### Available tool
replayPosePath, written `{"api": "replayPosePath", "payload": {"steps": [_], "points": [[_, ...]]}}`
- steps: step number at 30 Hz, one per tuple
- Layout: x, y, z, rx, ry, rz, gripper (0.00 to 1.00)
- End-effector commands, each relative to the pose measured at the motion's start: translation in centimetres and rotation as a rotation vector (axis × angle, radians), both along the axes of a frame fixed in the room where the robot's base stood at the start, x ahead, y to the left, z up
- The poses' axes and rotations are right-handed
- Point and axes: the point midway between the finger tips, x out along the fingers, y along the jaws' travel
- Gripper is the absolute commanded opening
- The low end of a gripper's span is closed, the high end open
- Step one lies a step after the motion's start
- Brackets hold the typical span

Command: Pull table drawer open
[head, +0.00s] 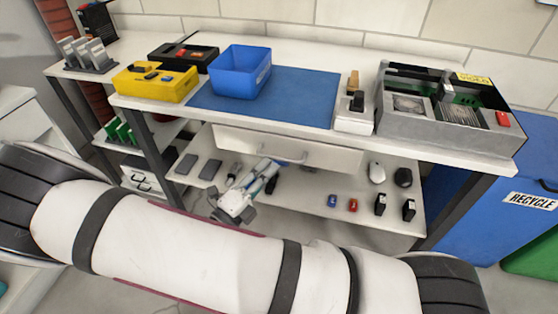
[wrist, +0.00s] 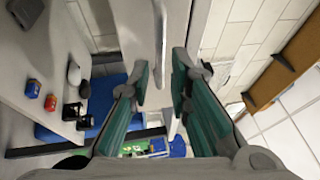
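The white table drawer (head: 325,153) is under the worktop in the head view, its front looking flush or nearly so. Its grey bar handle (head: 290,160) runs across the front. My gripper (head: 268,165) is just in front of and below the handle, near its left part. In the wrist view my gripper (wrist: 161,72) has its two green-padded fingers spread apart. The handle (wrist: 161,35) shows between the fingertips against the pale drawer front (wrist: 135,30). I cannot tell whether either finger touches the handle.
The worktop (head: 215,115) carries a yellow bin (head: 155,88), a blue bin (head: 240,75) and a grey parts tray (head: 400,125). The lower shelf (head: 320,185) holds small devices below the drawer. A blue recycle bin (head: 490,225) stands at the right.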

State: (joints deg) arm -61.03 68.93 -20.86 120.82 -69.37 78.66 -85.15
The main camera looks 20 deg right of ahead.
Motion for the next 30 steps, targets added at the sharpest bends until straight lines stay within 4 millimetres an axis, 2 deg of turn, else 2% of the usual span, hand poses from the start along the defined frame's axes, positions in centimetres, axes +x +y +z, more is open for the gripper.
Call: {"api": "replayPosePath", "payload": {"steps": [3,9,21,22,24,30], "points": [[1.1,-1.9,0.3,-0.001,-0.002,-0.002,0.18],[2.3,-3.8,0.7,0.000,-0.001,-0.001,0.18],[2.7,-4.5,0.9,0.001,-0.001,0.000,0.18],[2.7,-4.5,0.9,0.001,-0.001,0.000,0.16],[2.7,-4.5,0.9,0.001,-0.001,0.000,0.00],[2.7,-4.5,0.9,0.001,-0.002,0.000,0.00]]}}
